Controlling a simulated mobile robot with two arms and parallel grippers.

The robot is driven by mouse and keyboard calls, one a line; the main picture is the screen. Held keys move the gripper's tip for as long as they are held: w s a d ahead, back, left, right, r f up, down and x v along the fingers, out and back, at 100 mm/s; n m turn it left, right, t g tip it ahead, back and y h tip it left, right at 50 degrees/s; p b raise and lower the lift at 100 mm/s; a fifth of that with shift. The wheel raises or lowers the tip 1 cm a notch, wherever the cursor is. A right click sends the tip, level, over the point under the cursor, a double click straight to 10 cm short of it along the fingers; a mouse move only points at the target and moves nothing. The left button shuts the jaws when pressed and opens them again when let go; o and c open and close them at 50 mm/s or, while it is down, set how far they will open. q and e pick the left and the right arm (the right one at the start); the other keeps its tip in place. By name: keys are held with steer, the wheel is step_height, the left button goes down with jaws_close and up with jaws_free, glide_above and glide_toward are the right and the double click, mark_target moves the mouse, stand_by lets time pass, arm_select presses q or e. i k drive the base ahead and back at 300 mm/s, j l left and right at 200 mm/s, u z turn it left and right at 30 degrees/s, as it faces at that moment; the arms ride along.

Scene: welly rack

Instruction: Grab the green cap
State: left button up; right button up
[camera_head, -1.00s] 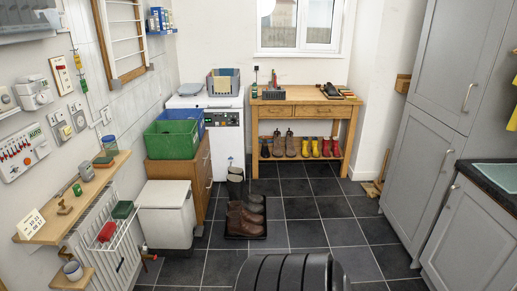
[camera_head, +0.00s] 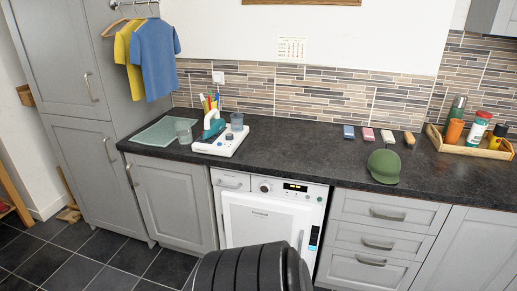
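The green cap (camera_head: 384,166) lies on the dark worktop (camera_head: 300,148), near its front edge and above the drawer unit. Its domed crown is up and its brim shows at the front. Nothing covers it. Neither of my grippers is in view. A dark ribbed shape at the bottom centre of the view looks like part of my own body.
Small brushes (camera_head: 367,134) lie behind the cap. A wooden tray (camera_head: 470,147) with bottles is to its right. Below are a white machine (camera_head: 262,215) and grey drawers (camera_head: 375,240).

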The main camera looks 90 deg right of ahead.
mark_target(383, 165)
steer(key=z, duration=3.75)
steer(key=i+j+z, duration=0.2)
steer(key=i, duration=0.25)
steer(key=i+j+z, duration=0.15)
steer(key=i, duration=0.3)
